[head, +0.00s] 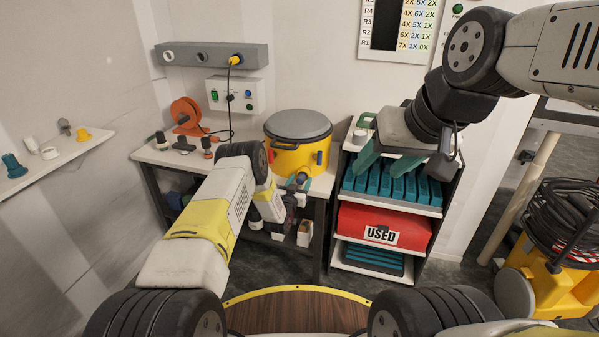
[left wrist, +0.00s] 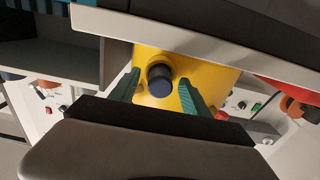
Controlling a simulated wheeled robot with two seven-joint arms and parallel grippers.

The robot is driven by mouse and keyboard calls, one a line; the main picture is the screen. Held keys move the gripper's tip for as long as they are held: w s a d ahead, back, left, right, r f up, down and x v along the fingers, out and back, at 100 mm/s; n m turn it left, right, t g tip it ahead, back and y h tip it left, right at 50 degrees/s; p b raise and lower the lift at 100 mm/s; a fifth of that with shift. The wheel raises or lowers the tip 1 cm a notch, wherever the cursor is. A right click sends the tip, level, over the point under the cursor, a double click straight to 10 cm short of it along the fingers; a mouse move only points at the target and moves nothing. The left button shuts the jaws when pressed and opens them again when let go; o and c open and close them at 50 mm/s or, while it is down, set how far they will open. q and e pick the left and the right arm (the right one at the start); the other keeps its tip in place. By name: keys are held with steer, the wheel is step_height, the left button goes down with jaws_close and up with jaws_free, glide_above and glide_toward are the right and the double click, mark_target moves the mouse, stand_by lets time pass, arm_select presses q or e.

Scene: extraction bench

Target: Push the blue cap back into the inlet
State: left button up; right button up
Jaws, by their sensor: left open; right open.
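The yellow drum (head: 290,158) with a grey lid stands on the bench. I cannot tell how deep the cap sits. My left gripper (left wrist: 158,80) is open, with one teal finger on each side of the cap in this view; contact is not clear. In the head view, my left forearm and wrist partly hide the drum's front. My right gripper (head: 385,158) is open and empty, in front of the shelf unit.
The shelf unit (head: 438,212) right of the bench holds teal trays and a red box marked USED (head: 383,228). An orange reel (head: 186,114) and small items stand on the bench left of the drum. A yellow machine with coiled cable (head: 562,250) stands far right.

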arm_select(q)
steer(key=v, duration=0.8)
steer(key=w+a+r+g+y, duration=0.1)
steer(key=w+a+r, duration=0.1)
steer(key=r, duration=0.6)
steer(key=w+a+r+g+y, duration=0.1)
steer(key=w+a+r, duration=0.15)
steer(key=r, duration=0.55)
steer(key=s+a+r+n+g+y, duration=0.15)
steer(key=s+r, duration=0.25)
steer(key=r, duration=0.4)
steer(key=s+a+r+g+h, duration=0.1)
steer(key=s+a+r+g, duration=0.2)
steer(key=r, duration=0.5)
steer(key=s+a+r+g, duration=0.1)
steer(key=s+r, duration=0.2)
steer(key=s, duration=0.4)
steer(key=s+a+r+y, duration=0.1)
steer(key=s+r, duration=0.2)
steer(key=s, duration=0.3)
steer(key=s+a+r+g, duration=0.1)
steer(key=s+r, duration=0.2)
steer(key=s, duration=0.4)
steer(key=s+n+g, duration=0.1)
steer(key=s+g, duration=0.1)
steer(key=s, duration=1.9)
steer(key=shift+a, duration=0.45)
steer(key=shift+n+g, duration=0.25)
